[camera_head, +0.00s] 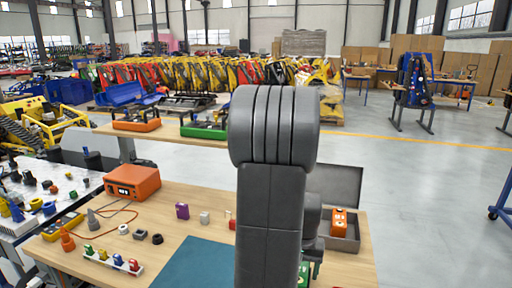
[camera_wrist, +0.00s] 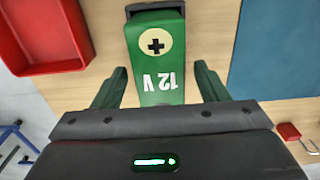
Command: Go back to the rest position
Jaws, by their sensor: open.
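My gripper (camera_wrist: 157,84) shows in the wrist view with its two green fingers spread apart. A green block marked 12 V with a plus sign (camera_wrist: 158,62) lies on the wooden table between and ahead of the fingers. Gaps show between the block and each finger, so the gripper is not closed on it. In the head view my own dark grey arm stands upright in the middle and hides part of the table. The gripper is mostly hidden behind it there, with only a bit of green low beside the arm.
A red tray (camera_wrist: 72,62) and a blue mat (camera_wrist: 285,62) flank the block in the wrist view. The mat also shows in the head view (camera_head: 195,265). An orange box (camera_head: 133,182), a rack of small coloured parts (camera_head: 112,262) and an open grey case (camera_head: 350,240) stand on the table (camera_head: 175,222).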

